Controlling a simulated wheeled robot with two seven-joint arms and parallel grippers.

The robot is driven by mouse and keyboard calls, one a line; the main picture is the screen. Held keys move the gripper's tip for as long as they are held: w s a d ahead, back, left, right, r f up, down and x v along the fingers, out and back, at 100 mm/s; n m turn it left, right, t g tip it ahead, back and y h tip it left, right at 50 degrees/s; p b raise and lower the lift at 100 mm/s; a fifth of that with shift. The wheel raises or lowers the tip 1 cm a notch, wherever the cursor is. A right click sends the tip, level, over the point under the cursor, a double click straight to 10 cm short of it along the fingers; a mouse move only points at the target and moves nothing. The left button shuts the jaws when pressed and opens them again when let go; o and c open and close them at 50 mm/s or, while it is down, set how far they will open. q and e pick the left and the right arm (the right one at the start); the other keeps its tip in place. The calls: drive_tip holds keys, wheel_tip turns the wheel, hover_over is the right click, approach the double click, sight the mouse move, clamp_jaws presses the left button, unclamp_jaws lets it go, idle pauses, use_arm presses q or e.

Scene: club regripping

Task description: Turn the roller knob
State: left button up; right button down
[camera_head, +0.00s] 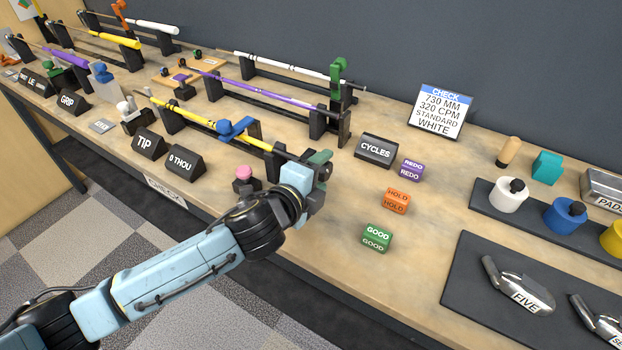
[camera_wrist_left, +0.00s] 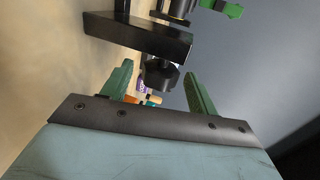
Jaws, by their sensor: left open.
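My left gripper (camera_head: 322,165) is at the right end of the nearest rack (camera_head: 277,163), which holds a yellow-gripped club (camera_head: 195,117). In the left wrist view its two green fingers (camera_wrist_left: 158,68) are apart and empty. A black knob (camera_wrist_left: 160,74), which looks like the roller knob, shows between the fingertips, fixed to the end of a dark block (camera_wrist_left: 140,38). There are visible gaps to both fingers, so I see no contact. In the head view the knob is hidden behind or too close to my gripper to make out. My right gripper is not in view.
A pink-topped button (camera_head: 243,172) stands left of my wrist. The CYCLES block (camera_head: 375,151) and the REDO (camera_head: 411,170), HOLD (camera_head: 396,201) and GOOD (camera_head: 377,238) blocks stand to the right. A rack with a purple club (camera_head: 262,97) lies behind. Bare bench lies between gripper and blocks.

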use_arm(q)
drive_tip(key=p+v, duration=0.1)
drive_tip(key=v, duration=1.2)
drive_tip(key=shift+p, duration=0.3)
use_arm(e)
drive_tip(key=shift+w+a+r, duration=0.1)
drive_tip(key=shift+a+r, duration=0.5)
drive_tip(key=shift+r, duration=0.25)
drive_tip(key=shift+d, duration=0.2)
